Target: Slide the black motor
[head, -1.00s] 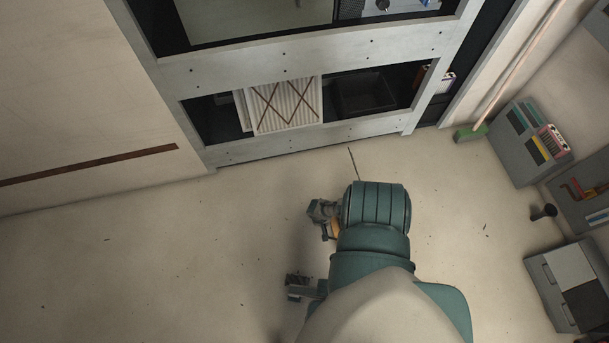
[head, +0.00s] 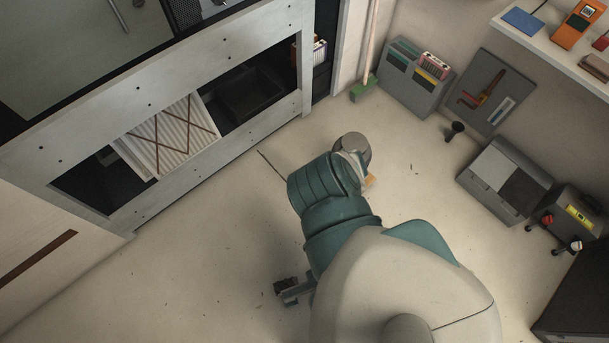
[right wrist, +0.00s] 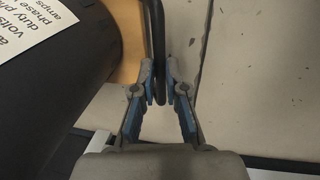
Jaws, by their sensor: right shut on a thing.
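In the right wrist view, the black motor (right wrist: 60,95) is a large dark cylinder with a white printed label (right wrist: 30,25). It fills the left side and is cut off by the frame. A thin black bar, its handle (right wrist: 157,35), runs down beside it. My right gripper (right wrist: 161,88) is shut on this bar. An orange-tan part (right wrist: 128,65) shows behind the motor; a similar orange bit (head: 370,181) shows beyond my arm in the head view. There my arm hides the right gripper. What looks like my left gripper (head: 291,289) shows partly, low in the middle; its jaw state is unclear.
A metal rack (head: 170,95) stands at the upper left, with a striped panel (head: 172,135) and a black bin (head: 248,93) in its lower opening. Grey cases (head: 418,75) and a grey cabinet (head: 505,180) stand at the right. Open floor (head: 215,240) lies between.

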